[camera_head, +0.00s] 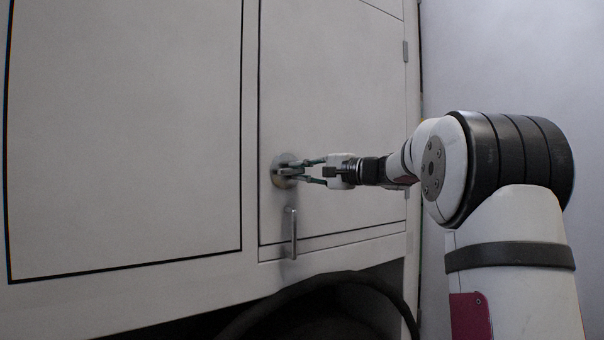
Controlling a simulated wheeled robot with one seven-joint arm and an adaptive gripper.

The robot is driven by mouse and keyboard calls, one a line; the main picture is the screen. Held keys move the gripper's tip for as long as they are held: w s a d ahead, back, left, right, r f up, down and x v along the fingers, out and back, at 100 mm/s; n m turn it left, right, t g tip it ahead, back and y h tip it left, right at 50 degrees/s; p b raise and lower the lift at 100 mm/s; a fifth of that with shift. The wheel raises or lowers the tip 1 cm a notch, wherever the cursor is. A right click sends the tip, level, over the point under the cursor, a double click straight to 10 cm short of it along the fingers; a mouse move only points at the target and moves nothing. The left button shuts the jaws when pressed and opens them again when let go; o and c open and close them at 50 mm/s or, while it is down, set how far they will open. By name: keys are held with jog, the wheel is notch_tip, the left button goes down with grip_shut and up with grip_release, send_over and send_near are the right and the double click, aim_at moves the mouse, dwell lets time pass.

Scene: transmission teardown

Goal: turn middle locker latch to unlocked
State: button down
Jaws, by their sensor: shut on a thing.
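A round metal latch (281,179) sits on the lower left part of a pale locker door (335,95). My gripper (293,171) reaches in from the right, and its fingers are shut on the latch. The fingers hide part of the latch, so I cannot tell which way its knob is turned. The door looks closed, flush in its dark-edged frame.
A vertical metal handle (293,232) sticks out just below the latch. A larger closed panel (125,130) is on the left. A hinge (405,52) is on the door's right edge. A dark curved opening (335,305) lies below, and a plain wall (515,60) stands at right.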

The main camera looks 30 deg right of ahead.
jog(key=shift+f, duration=0.25)
jog(key=c, duration=1.5)
grip_release()
jog(key=shift+r, duration=0.1)
jog(key=v, duration=1.2)
jog(key=shift+a, duration=0.1)
